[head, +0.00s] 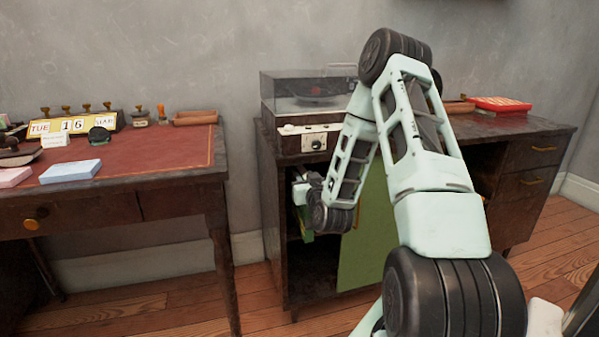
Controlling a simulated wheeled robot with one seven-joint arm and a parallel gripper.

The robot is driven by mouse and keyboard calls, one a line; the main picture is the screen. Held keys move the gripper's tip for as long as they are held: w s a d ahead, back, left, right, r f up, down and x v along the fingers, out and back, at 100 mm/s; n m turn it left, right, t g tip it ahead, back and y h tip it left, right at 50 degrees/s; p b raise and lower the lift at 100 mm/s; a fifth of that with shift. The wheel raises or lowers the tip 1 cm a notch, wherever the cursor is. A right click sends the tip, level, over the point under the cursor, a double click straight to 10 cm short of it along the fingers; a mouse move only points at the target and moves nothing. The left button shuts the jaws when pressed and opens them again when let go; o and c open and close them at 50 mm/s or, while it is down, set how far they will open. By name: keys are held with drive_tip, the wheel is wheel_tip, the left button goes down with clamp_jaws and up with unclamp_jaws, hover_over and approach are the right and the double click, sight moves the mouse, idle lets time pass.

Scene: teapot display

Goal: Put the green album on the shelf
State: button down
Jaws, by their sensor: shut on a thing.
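My gripper (302,192) is at the open left compartment of the dark wooden cabinet (270,205), below the record player. Its fingers are small and partly hidden by my wrist. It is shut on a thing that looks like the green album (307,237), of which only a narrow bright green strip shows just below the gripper. The rest of the album is hidden by my wrist or the cabinet's shadow. The shelf inside the compartment is dark, and I cannot tell whether the album touches it.
An olive green panel (362,245), apparently a cabinet door, stands right of the opening. A record player (305,100) sits on top, with a red box (500,104) further right. A desk (150,150) with a calendar (75,123) stands at left. Floor shows between desk and cabinet.

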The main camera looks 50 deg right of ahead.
drive_tip(key=f+b+x, duration=0.1)
drive_tip(key=b+x, duration=0.2)
drive_tip(key=x, duration=1.1)
drive_tip(key=shift+f, duration=0.15)
drive_tip(key=shift+s+f, duration=0.1)
drive_tip(key=c, duration=1.1)
unclamp_jaws()
drive_tip(key=shift+f, duration=0.1)
drive_tip(key=p+v, duration=0.2)
drive_tip(key=v, duration=1)
